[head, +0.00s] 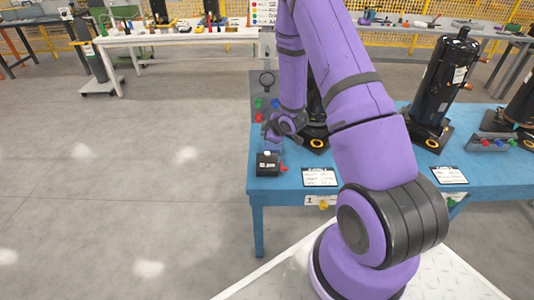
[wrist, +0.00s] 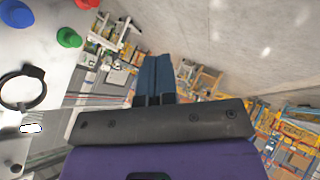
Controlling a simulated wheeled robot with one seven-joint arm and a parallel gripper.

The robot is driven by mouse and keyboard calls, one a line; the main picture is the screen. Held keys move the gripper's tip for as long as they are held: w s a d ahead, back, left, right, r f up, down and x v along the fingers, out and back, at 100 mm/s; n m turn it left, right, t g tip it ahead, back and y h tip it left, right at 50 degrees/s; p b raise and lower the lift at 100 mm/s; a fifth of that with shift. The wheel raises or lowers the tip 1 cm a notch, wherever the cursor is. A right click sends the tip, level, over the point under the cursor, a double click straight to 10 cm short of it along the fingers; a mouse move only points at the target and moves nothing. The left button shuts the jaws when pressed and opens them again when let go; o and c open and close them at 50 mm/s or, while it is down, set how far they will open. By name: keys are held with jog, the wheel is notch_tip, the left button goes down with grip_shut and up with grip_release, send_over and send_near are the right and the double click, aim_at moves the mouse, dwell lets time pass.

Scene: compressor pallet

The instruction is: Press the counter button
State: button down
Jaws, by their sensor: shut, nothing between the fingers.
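The counter (head: 267,165) is a small black box with a white button on top and a pale label on its front. It sits at the left front corner of the blue table (head: 258,186). My gripper (head: 271,133) is just above and behind the counter in the head view, apart from it as far as I can tell. In the wrist view my gripper's dark blue fingers (wrist: 153,75) are together, with nothing between them. The counter does not show in the wrist view.
A grey panel (wrist: 50,60) with coloured knobs and a black ring (wrist: 22,88) stands close beside my gripper. A black compressor (head: 447,80) stands right of my arm. Label cards (head: 319,177) lie along the table's front edge.

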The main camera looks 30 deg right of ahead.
aim_at(267, 154)
jog(key=shift+r, duration=1.15)
jog(key=shift+f, duration=4.4)
jog(key=shift+f, duration=0.1)
jog(key=shift+f, duration=0.3)
jog(key=shift+f, duration=0.55)
jog(key=shift+r, duration=0.95)
jog(key=shift+r, duration=0.15)
